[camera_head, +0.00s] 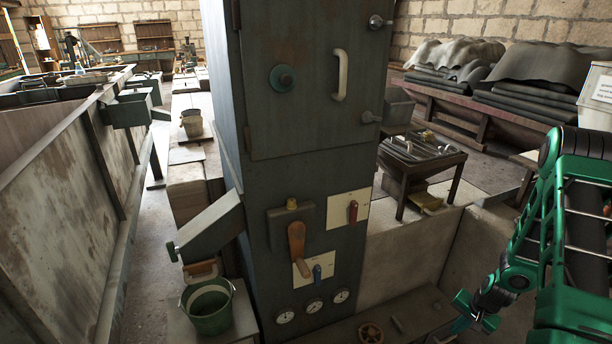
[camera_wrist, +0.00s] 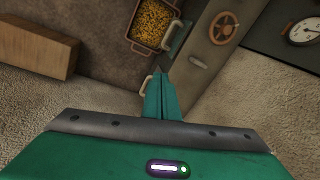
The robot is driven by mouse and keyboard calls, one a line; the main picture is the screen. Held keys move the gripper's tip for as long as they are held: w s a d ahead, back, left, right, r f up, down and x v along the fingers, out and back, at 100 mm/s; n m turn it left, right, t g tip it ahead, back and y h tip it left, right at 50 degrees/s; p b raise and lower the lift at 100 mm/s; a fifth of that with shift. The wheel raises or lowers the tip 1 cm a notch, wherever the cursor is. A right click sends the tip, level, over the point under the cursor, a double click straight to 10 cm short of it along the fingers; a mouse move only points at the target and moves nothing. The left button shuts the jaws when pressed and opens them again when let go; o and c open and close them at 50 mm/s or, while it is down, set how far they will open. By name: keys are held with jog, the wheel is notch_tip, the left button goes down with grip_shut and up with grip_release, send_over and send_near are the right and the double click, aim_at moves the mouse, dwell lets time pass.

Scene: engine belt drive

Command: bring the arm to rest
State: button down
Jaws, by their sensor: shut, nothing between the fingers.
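My green arm stands at the right edge of the head view and reaches down to the lower right. The fingers hang above the floor area beside a panel with a brass handwheel (camera_wrist: 222,28). The handwheel also shows at the bottom of the head view (camera_head: 371,333).
A tall dark cabinet (camera_head: 300,120) with levers and gauges fills the middle. A green bucket (camera_head: 208,310) stands at its left. A tray (camera_wrist: 134,38) of yellow bits lies near the fingers in the wrist view.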

jog(key=s+a+r+n+g+h, duration=0.1)
jog(key=s+r, duration=0.2)
jog(key=r, duration=1.1)
jog(key=s+r+n+g, duration=0.1)
jog(key=s+r+n, duration=0.15)
jog(key=r, duration=1.15)
jog(key=s+a+r, duration=0.4)
jog(key=s+r, duration=0.4)
jog(key=s, duration=0.2)
jog(key=s+a+r, duration=0.5)
jog(key=s+r, duration=0.3)
jog(key=s, duration=0.3)
jog(key=shift+s+a, duration=0.25)
jog(key=shift+a, duration=0.05)
jog(key=shift+w+g, duration=0.1)
jog(key=shift+g, duration=0.2)
jog(key=shift+w+f, duration=0.2)
jog(key=shift+w, duration=0.3)
jog(key=c, duration=2.5)
grip_release()
